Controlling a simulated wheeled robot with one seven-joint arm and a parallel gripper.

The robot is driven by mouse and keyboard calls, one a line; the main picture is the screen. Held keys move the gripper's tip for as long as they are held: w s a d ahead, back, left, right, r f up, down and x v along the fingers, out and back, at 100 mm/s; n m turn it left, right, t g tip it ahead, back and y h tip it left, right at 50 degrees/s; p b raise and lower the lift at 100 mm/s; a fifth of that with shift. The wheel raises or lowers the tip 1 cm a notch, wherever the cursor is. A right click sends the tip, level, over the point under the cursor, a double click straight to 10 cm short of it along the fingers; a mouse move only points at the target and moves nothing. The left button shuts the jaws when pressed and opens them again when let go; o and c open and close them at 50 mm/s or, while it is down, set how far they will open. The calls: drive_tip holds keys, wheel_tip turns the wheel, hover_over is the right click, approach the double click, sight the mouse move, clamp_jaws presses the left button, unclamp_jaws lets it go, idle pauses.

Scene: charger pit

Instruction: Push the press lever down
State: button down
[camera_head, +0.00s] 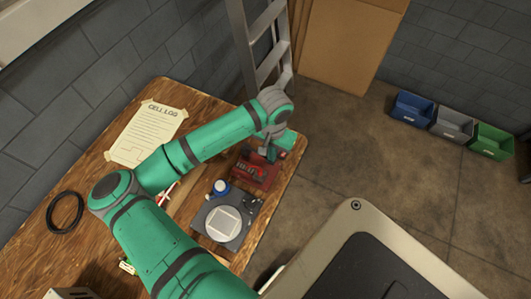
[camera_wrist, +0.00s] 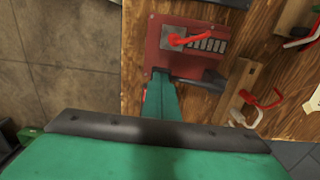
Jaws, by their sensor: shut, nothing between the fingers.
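A red press-like device (camera_wrist: 157,58) stands near the table's edge. On its grey plate lies a bright red lever (camera_wrist: 190,40), next to a row of dark slots. I cannot tell for certain whether this is the press lever. The device (camera_head: 245,176) also shows in the head view, partly hidden by my arm. My gripper (camera_wrist: 160,76) is shut and empty, its tip over or against the device's near edge in the wrist view; contact is unclear. In the head view, my gripper (camera_head: 269,152) is above the device's far end.
A grey base with a pale plate (camera_head: 223,223) and a blue-and-white cup (camera_head: 220,187) stand beside the device. A paper log (camera_head: 148,132) and black cable (camera_head: 65,212) lie farther left.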

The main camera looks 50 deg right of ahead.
drive_tip(key=shift+f, duration=0.85)
drive_tip(key=shift+r, duration=0.1)
idle(0.4)
drive_tip(key=shift+r, duration=3.75)
